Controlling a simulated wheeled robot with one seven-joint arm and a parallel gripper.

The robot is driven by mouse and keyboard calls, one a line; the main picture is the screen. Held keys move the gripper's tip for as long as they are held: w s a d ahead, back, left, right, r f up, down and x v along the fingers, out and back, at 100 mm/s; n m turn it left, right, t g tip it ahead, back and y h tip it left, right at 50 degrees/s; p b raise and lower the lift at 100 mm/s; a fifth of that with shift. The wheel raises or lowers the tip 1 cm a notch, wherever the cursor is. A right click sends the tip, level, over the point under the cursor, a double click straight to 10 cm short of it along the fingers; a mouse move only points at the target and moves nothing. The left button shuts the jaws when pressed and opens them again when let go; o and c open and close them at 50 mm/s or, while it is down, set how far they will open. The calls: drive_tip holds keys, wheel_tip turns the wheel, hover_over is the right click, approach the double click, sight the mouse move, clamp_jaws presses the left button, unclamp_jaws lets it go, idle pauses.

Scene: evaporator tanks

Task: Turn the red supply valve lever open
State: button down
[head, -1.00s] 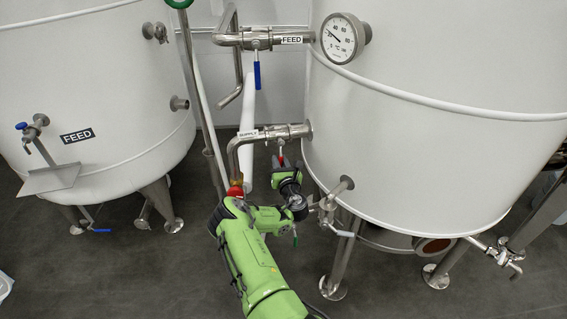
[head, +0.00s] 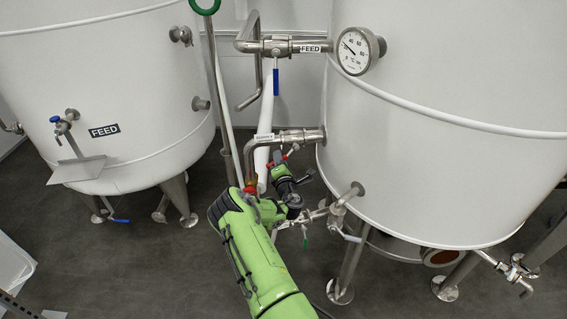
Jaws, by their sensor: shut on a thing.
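The supply valve sits on the steel SUPPLY pipe (head: 300,136), which comes out of the right tank's side. Its red lever (head: 278,157) shows as a small red patch under the pipe, mostly hidden by my gripper. My gripper (head: 282,160) is just below the supply valve, shut on the red lever. The jaws are small here, so their exact hold on the lever is hard to see.
The right tank (head: 440,150) stands close beside my gripper. A FEED pipe with a blue lever (head: 276,82) hangs above. The left tank (head: 100,70) stands apart.

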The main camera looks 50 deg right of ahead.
drive_tip(key=r+m, duration=0.2)
drive_tip(key=m, duration=0.1)
drive_tip(key=shift+w+a, duration=0.2)
drive_tip(key=shift+a, duration=0.1)
drive_tip(key=shift+r+m, duration=0.35)
drive_tip(key=shift+m, duration=0.35)
drive_tip(key=shift+r+m, duration=0.3)
drive_tip(key=shift+m, duration=0.4)
drive_tip(key=c, duration=1.1)
unclamp_jaws()
drive_tip(key=shift+s+a+f, duration=0.15)
drive_tip(key=shift+s+a, duration=0.1)
drive_tip(key=shift+s, duration=0.1)
drive_tip(key=b+v, duration=0.8)
drive_tip(key=v, duration=0.6)
drive_tip(key=shift+s+a, duration=0.25)
drive_tip(key=shift+a, duration=0.15)
